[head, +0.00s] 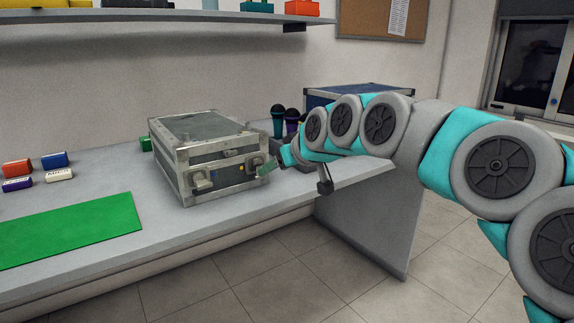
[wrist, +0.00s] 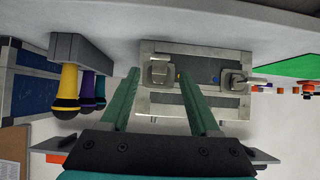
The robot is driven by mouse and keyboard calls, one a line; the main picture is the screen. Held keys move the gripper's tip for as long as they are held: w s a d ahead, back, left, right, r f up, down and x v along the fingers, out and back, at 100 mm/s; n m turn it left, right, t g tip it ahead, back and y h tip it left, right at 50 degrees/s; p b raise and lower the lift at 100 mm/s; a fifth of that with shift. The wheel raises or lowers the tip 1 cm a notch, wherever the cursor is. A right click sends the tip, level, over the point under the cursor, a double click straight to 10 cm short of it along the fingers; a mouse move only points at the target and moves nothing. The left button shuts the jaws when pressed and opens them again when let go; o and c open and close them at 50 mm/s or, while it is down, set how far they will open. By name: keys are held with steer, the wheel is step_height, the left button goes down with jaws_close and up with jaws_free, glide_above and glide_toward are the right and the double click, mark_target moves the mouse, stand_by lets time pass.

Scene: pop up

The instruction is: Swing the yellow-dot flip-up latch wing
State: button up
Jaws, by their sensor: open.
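A grey metal case (head: 208,148) with a closed lid stands on the bench, and its front fills the middle of the wrist view (wrist: 195,55). A yellow dot (head: 241,169) marks the latch at the right of its front; this yellow-dot latch (wrist: 160,72) is left of the dot in the wrist view. A second latch (head: 201,183), beside a blue dot, also shows in the wrist view (wrist: 232,80). My gripper (head: 267,167) is open and empty in front of the yellow-dot latch. In the wrist view its green fingers (wrist: 158,78) appear on both sides of that latch; contact cannot be told.
Several microphones (wrist: 67,88) stand in a grey holder beside the case, with a blue case (head: 345,93) behind. A green mat (head: 70,230) and several small coloured blocks (head: 54,160) lie left. A shelf (head: 150,15) hangs above the bench.

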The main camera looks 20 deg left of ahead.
steer(key=x, duration=0.7)
steer(key=shift+w+a+f, duration=0.1)
steer(key=shift+a+f, duration=0.1)
steer(key=shift+f, duration=0.05)
steer(key=shift+c, duration=0.2)
steer(key=c, duration=0.9)
steer(key=shift+o, duration=0.2)
steer(key=shift+s+d+r, duration=0.15)
steer(key=shift+s+d, duration=0.15)
steer(key=shift+d, duration=0.1)
steer(key=shift+s+d+r, duration=0.2)
steer(key=shift+s+d, duration=0.1)
steer(key=shift+d, duration=0.1)
steer(key=shift+s+d+r, duration=0.15)
steer(key=shift+s+d, duration=0.05)
steer(key=shift+d, duration=0.1)
steer(key=shift+s+d, duration=0.1)
jaws_close()
steer(key=shift+o, duration=2.1)
jaws_free()
